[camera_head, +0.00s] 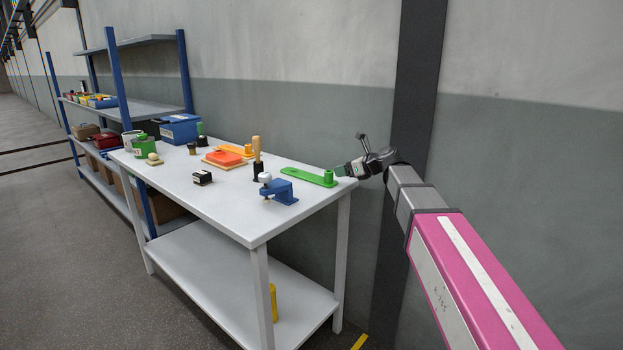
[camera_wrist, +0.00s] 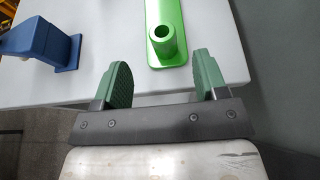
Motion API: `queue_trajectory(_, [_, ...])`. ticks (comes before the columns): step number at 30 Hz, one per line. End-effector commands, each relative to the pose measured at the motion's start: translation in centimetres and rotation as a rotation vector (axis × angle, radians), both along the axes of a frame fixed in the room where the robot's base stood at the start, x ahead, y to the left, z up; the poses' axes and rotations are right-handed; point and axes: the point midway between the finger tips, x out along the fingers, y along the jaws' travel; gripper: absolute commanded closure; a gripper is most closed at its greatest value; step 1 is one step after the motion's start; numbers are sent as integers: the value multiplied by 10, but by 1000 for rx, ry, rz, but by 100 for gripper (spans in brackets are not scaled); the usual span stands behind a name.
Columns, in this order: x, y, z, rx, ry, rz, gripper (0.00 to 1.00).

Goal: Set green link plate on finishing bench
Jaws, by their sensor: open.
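The green link plate (camera_head: 308,177) lies flat on the white bench (camera_head: 222,200), near its right end. It is a long flat bar with an upright hollow boss at the end nearest my gripper. In the wrist view the boss of the link plate (camera_wrist: 162,46) stands just beyond the fingertips, between their lines. My gripper (camera_head: 341,171) is at the right edge of the bench, open and empty. Its two green fingers (camera_wrist: 162,80) are spread apart in the wrist view. Whether this bench is the finishing bench, I cannot tell.
A blue bracket (camera_head: 279,190) stands left of the link plate, also in the wrist view (camera_wrist: 45,42). Behind are a wooden-handled tool (camera_head: 257,158), an orange block (camera_head: 228,156) and a black block (camera_head: 202,177). A blue shelf rack stands at the left; a wall runs behind.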

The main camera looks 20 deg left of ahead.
Motion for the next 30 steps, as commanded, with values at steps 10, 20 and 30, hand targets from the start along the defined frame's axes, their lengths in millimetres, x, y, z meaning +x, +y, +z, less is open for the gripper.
queue_trajectory(10, [15, 34, -16, -2, -3, 0, 34])
queue_trajectory(20, [29, 64, -36, -3, -3, 2, 34])
queue_trajectory(30, [32, 73, -41, -3, -2, 0, 34])
